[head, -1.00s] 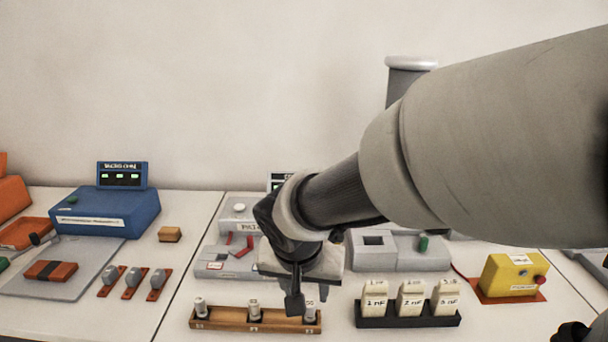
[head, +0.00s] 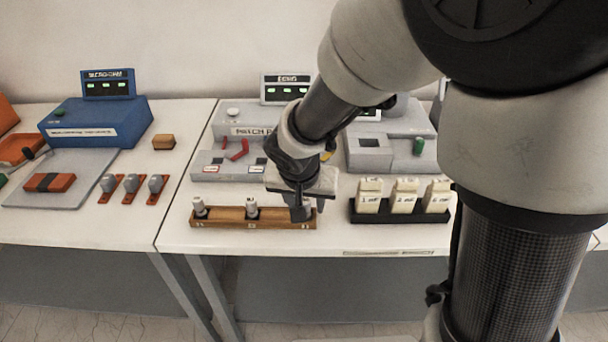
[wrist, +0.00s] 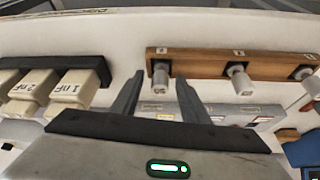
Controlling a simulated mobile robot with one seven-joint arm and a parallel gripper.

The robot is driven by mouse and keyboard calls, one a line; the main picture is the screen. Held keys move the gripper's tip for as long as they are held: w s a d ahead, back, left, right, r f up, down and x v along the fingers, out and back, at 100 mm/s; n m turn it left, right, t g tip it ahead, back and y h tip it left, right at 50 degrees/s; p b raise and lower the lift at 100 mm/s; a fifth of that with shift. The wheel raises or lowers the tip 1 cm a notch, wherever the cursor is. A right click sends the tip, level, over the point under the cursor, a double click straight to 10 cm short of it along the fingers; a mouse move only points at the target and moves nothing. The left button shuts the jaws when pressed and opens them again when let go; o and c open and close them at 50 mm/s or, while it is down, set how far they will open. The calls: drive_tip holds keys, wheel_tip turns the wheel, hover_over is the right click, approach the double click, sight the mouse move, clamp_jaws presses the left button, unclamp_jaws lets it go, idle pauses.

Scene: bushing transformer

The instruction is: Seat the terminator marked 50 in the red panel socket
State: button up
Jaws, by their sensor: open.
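My gripper (head: 300,214) is open and low over the right end of a wooden rack (head: 228,216). The rack holds three pale grey terminators: left (head: 199,207), middle (head: 252,208) and right. In the wrist view, the right one (wrist: 160,76) stands between my open fingertips (wrist: 160,82), with a gap seeming to show on both sides. Its marking is too small to read surely. The grey patch panel (head: 250,130) stands behind the rack, with red pieces (head: 238,150) on it and small labels on its front block (head: 225,162). My gripper and arm hide its right part; I cannot make out the red socket.
A black holder (head: 400,217) with pale labelled blocks (head: 404,195) stands close right of the rack. A grey unit with a green knob (head: 418,146) is behind it. A blue meter (head: 95,122) and several small parts are at left. Bare table lies before the rack.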

drive_tip(key=shift+c, duration=0.3)
clamp_jaws()
drive_tip(key=shift+r, duration=0.15)
